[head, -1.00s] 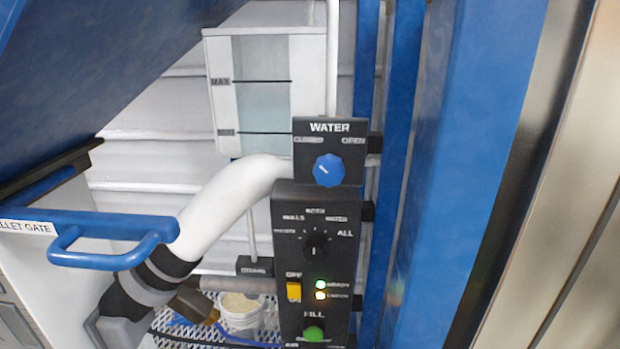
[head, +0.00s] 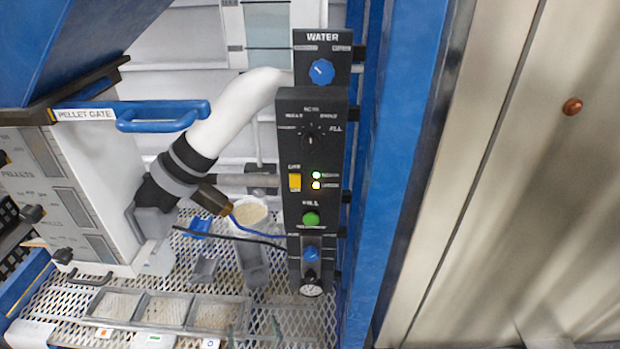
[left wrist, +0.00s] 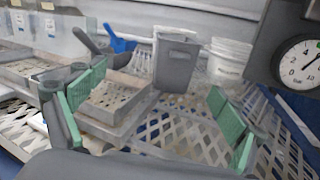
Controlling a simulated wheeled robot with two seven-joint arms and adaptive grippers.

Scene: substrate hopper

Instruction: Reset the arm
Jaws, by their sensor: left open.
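My left gripper (left wrist: 158,108) shows in the left wrist view as two green-padded fingers spread wide with nothing between them. Beyond the fingers are a shallow grey tray section (left wrist: 118,97), a grey bin (left wrist: 176,62) and a white bucket (left wrist: 228,62) on a mesh shelf. In the head view only the greenish fingertips of the left gripper (head: 258,322) show at the bottom edge, just right of the three-part tray (head: 163,309). The rest of that arm is hidden below the frame. My right gripper is in neither view.
A black control panel (head: 311,165) with knobs and a gauge stands beside a blue post (head: 398,150). A blue handle (head: 165,116) marked PELLET GATE and a white pipe (head: 230,112) are at left. Bare mesh (head: 300,325) lies below the panel.

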